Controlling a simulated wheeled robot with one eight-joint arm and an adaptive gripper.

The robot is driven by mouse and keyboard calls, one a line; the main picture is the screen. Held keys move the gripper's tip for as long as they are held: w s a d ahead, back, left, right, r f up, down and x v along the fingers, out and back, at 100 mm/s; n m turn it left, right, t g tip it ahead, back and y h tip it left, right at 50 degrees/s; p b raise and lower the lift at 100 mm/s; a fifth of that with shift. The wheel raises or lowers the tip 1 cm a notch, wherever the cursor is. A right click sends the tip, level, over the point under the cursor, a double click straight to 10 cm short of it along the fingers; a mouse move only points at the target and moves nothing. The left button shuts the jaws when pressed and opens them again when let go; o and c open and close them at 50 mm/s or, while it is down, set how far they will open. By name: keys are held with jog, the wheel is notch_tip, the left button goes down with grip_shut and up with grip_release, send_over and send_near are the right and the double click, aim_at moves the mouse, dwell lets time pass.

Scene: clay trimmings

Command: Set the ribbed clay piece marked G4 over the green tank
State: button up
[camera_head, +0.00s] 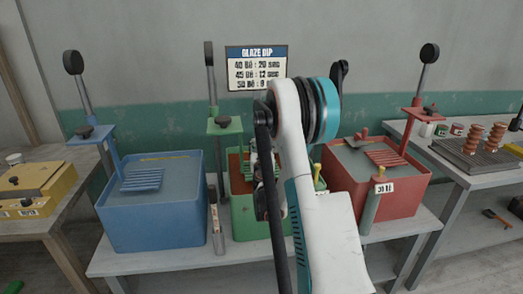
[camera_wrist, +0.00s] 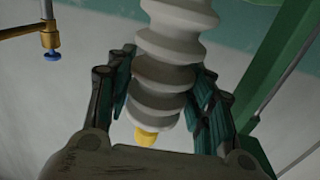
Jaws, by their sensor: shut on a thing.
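A pale ribbed clay piece (camera_wrist: 170,75) fills the middle of the wrist view, with a yellow tip at its near end. My gripper (camera_wrist: 162,88) is shut on it, with fingers along both sides. No G4 mark is readable on the side that shows. The green tank (camera_head: 246,228) stands in the middle of the bench in the head view, with a green post behind it. My arm crosses in front of the tank and hides much of its top and right side. The piece is mostly hidden there, so I cannot tell its height over the tank.
A blue tank (camera_head: 155,222) stands left of the green one and a red tank (camera_head: 385,195) right. Upright tools with black knobs rise behind them. A glaze dip sign (camera_head: 257,69) hangs on the wall. A right-hand table holds a rack (camera_head: 470,160) with brown ribbed pieces.

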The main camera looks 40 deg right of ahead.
jog(key=shift+r, duration=0.1)
jog(key=o, duration=1.1)
jog(key=shift+f, duration=0.2)
jog(key=o, duration=0.4)
jog(key=shift+r, duration=0.1)
jog(key=shift+r, duration=0.1)
jog(key=shift+v, duration=6.05)
